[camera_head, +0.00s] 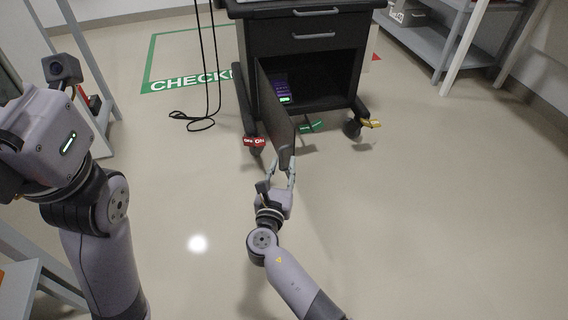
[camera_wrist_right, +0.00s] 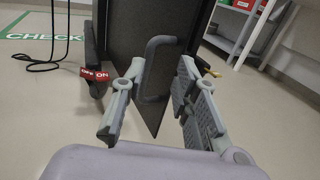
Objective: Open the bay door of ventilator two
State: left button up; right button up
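The ventilator cart (camera_head: 308,45) is black with two drawers above an open lower bay. Its dark bay door (camera_head: 276,118) is hinged at the bay's left side and stands swung out toward me. In the right wrist view the door (camera_wrist_right: 122,62) carries a grey bar handle (camera_wrist_right: 152,72). My right gripper (camera_head: 282,166) is at the door's near edge. Its fingers (camera_wrist_right: 160,80) are spread, with the handle and door's lower corner showing between them; I cannot tell whether they touch. My left arm shows at the left, but its fingers are out of view.
A purple-lit item with a green light (camera_head: 284,92) is inside the bay. Red OFF/ON tag (camera_head: 254,142) and yellow pedal (camera_head: 371,124) are at the cart's casters. Black cables (camera_head: 207,70) hang to the floor at left. Grey shelving (camera_head: 440,35) stands at right. Floor around my right arm is clear.

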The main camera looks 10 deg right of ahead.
jog(key=v, duration=1)
jog(key=shift+s, duration=0.2)
jog(key=shift+d, duration=0.1)
